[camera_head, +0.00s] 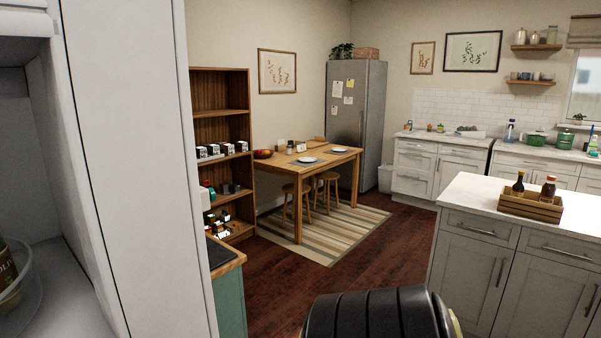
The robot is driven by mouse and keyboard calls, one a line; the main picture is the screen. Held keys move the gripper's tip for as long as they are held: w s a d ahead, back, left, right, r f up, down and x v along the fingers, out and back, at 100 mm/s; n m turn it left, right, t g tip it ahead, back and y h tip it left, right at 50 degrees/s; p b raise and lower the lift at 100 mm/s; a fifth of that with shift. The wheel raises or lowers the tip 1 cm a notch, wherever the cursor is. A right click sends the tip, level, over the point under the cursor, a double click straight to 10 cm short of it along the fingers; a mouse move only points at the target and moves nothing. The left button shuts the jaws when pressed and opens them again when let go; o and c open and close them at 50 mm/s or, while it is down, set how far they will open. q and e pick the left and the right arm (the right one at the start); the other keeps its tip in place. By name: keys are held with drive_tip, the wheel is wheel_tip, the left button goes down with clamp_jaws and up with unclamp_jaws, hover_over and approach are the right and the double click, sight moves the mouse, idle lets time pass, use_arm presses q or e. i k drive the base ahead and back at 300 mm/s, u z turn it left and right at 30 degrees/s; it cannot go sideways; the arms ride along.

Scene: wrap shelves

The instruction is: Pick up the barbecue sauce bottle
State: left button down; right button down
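Two dark bottles stand upright in a wooden crate (530,208) on the white island counter at the right. The left bottle (518,186) is dark with a slim neck. Neither of my grippers is in view; only a black ribbed part of my own body (380,315) shows at the bottom centre.
The island (480,235) stands at the right. An open white cabinet (135,150) fills the left, with a clear container (22,300) inside. Behind are a wooden bookshelf (220,85), a dining table (335,155) with stools and a fridge (372,110). Dark floor (375,255) lies clear between.

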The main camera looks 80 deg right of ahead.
sight(547, 192)
drive_tip(key=z, duration=3.8)
drive_tip(key=i, duration=3)
drive_tip(key=u, duration=0.25)
